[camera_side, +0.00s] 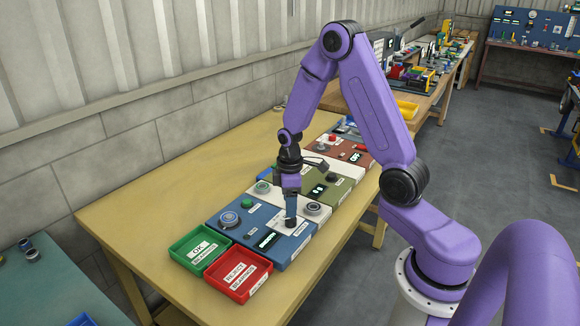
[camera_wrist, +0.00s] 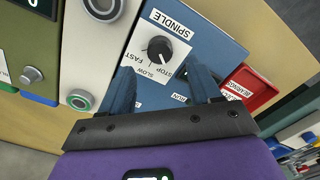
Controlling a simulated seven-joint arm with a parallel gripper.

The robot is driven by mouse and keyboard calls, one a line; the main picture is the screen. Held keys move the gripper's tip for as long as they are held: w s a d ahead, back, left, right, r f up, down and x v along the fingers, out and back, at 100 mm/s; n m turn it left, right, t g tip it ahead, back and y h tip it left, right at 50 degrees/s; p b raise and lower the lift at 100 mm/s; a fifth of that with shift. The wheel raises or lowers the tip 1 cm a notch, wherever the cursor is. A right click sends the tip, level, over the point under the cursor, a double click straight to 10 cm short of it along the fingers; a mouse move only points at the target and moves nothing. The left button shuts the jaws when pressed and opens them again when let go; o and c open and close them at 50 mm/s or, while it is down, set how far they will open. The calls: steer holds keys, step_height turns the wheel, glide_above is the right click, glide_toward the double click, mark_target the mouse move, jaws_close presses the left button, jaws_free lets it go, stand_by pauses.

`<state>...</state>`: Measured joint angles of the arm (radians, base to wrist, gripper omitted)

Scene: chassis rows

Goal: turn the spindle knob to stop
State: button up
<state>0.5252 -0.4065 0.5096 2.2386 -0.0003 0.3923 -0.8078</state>
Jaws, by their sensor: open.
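The spindle knob (camera_wrist: 160,48) is a small black round knob on a white plate on the blue panel (camera_side: 247,215). The plate reads SPINDLE, FAST, SLOW and STOP in the wrist view. In the side view my gripper (camera_side: 290,218) points down over the panel's right part and mostly hides the knob.
A green tray (camera_side: 178,252) and a red REJECT tray (camera_side: 214,273) stand at the panel's front. White, olive and red-brown panels continue behind. The table's left side (camera_side: 150,205) is bare.

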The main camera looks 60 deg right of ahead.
step_height(320, 180, up, 12)
stand_by(0.5)
steer(key=s+a+r+n, duration=0.2)
steer(key=s+a, duration=0.7)
steer(key=a, duration=0.3)
steer(key=s+a+n, duration=0.1)
steer(key=s, duration=0.6)
steer(key=s+a+n, duration=0.1)
steer(key=s+a, duration=0.1)
steer(key=s, duration=0.6)
steer(key=shift+s+a+r+n, duration=0.2)
steer(key=shift+a+r+n, duration=0.05)
steer(key=shift+r+n, duration=0.1)
